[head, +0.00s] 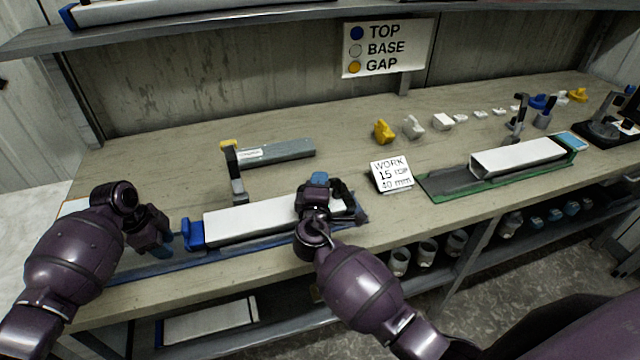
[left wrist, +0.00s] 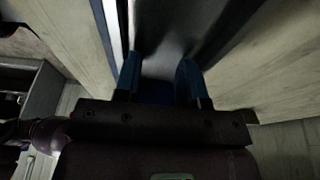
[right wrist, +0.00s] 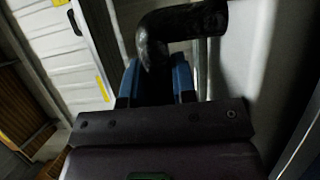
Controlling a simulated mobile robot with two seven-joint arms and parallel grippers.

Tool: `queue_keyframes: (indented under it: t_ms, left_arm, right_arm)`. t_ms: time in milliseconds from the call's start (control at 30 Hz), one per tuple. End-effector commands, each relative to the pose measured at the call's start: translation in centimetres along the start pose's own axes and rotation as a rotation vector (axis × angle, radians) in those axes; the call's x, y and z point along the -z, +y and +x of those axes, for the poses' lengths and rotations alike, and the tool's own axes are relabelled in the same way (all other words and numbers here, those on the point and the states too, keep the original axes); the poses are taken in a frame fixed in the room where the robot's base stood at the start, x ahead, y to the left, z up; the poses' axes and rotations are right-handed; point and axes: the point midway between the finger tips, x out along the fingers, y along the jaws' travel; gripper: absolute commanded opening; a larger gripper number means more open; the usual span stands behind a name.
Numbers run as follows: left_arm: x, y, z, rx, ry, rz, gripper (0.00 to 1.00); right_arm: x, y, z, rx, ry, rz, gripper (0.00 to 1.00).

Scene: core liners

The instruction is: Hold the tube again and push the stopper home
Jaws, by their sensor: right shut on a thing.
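A white tube (head: 255,217) lies in a long blue-edged cradle (head: 150,271) at the front left of the bench. A blue stopper (head: 194,236) stands at its left end; I cannot tell how deep it sits. My left gripper (head: 165,242) is just left of the stopper, fingers apart and apparently empty; its blue fingertips (left wrist: 158,80) also show in the left wrist view. My right gripper (head: 319,182) is over the tube's right end, shut on a dark bent handle (right wrist: 155,45) seen between its fingers in the right wrist view. The arm hides part of the tube's right end.
A work card (head: 391,175) stands right of the cradle. A second white tube (head: 515,157) lies in a green tray (head: 440,190). Yellow and white pieces lie at the back.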

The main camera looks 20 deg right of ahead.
Motion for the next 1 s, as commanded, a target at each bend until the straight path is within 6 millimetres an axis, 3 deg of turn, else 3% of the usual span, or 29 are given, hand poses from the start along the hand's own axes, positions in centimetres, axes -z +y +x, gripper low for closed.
queue_keyframes:
  t_ms: [1000]
  left_arm:
    - [3.7,0.0,1.0,0.0,0.002,0.0,0.37]
  right_arm:
    - [0.1,-0.1,-0.1,0.001,0.002,0.0,0.0]
